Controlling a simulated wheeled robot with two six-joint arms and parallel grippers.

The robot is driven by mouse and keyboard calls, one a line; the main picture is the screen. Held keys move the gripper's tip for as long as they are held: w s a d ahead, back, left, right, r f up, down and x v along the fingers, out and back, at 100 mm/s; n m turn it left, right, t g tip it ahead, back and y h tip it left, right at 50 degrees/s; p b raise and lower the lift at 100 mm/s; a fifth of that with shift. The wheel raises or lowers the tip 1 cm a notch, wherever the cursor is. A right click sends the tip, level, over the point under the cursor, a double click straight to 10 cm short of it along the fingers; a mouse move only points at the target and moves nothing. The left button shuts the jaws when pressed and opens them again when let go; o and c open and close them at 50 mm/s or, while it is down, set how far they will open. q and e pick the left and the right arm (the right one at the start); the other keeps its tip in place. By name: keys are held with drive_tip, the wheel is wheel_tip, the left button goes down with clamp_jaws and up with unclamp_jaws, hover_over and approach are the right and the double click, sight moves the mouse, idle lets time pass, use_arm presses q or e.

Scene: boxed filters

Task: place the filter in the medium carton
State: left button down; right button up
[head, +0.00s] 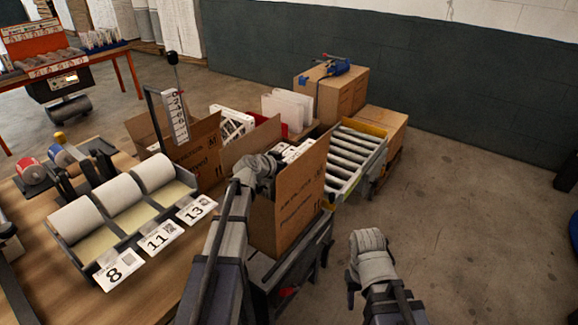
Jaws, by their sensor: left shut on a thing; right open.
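An open brown carton (302,196) stands at the near end of the roller conveyor. Two more open brown cartons stand behind it to the left, one at the far left (203,158) and one in the middle (254,142). I cannot tell for certain which is the medium one. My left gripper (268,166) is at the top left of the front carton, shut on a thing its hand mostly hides. White filter pieces (293,150) show just beyond it, at the carton's opening. My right gripper (367,255) is open and empty over the floor, right of the conveyor.
A rack holds white rolls (115,192) above number cards 8, 11 and 13 on the wooden table (165,268). A white gridded panel (231,122) and white panels (287,109) stand behind. A blue tool lies on a closed box (338,92). The floor at right is clear.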

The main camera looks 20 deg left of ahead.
use_arm(q)
drive_tip(key=shift+f+b, duration=0.5)
drive_tip(key=shift+b, duration=0.05)
drive_tip(key=shift+f, duration=0.1)
drive_tip(key=shift+c, duration=1.1)
unclamp_jaws()
